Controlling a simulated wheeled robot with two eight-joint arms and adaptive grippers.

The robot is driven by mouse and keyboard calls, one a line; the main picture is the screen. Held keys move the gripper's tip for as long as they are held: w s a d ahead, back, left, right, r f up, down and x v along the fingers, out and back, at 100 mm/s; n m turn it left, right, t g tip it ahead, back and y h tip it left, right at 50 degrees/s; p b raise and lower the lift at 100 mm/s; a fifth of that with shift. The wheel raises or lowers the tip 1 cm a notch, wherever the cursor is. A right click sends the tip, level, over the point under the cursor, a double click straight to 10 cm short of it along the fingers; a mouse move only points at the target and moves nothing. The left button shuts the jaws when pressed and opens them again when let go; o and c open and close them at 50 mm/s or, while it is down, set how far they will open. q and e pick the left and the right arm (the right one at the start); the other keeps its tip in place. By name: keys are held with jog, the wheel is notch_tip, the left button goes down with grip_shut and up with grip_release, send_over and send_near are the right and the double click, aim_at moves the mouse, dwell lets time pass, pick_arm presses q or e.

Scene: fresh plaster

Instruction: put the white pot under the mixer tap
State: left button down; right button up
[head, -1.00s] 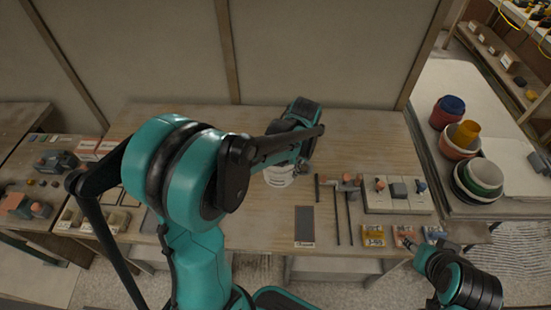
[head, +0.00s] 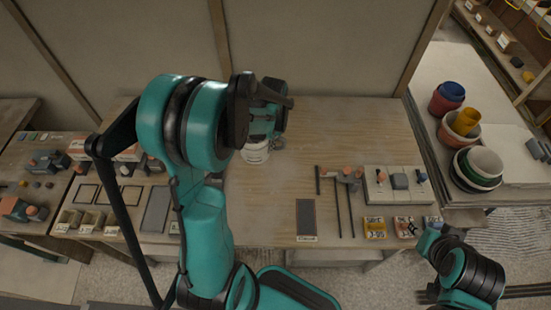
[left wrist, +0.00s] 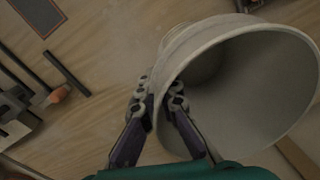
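The white pot (head: 256,153) is at the back of the bench, partly hidden under my left gripper (head: 262,125). In the left wrist view the pot (left wrist: 240,112) shows its wide opening. The fingers of my left gripper (left wrist: 158,108) are on either side of its wall, one inside and one outside, closed on it. I cannot tell how far the pot is above the bench. A white plate with a red knob, a blue knob and a grey middle block, perhaps the mixer tap (head: 398,182), lies at right.
The bench top (head: 340,125) is clear at the back right. A dark flat board (head: 306,218), thin rods and small boxes (head: 374,227) lie in front. Nested colored buckets (head: 478,168) stand on the right-hand table. Trays and tools crowd the left.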

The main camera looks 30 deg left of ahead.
pick_arm(q)
jog(key=d+f, duration=0.1)
jog(key=f, duration=0.1)
jog(key=w+d+f+b, duration=0.1)
jog(key=f, duration=0.1)
jog(key=d+f+b, duration=0.1)
jog(key=f, duration=0.1)
jog(key=shift+w, duration=0.2)
jog(key=c, duration=1.7)
grip_release()
jog(key=shift+f, duration=0.1)
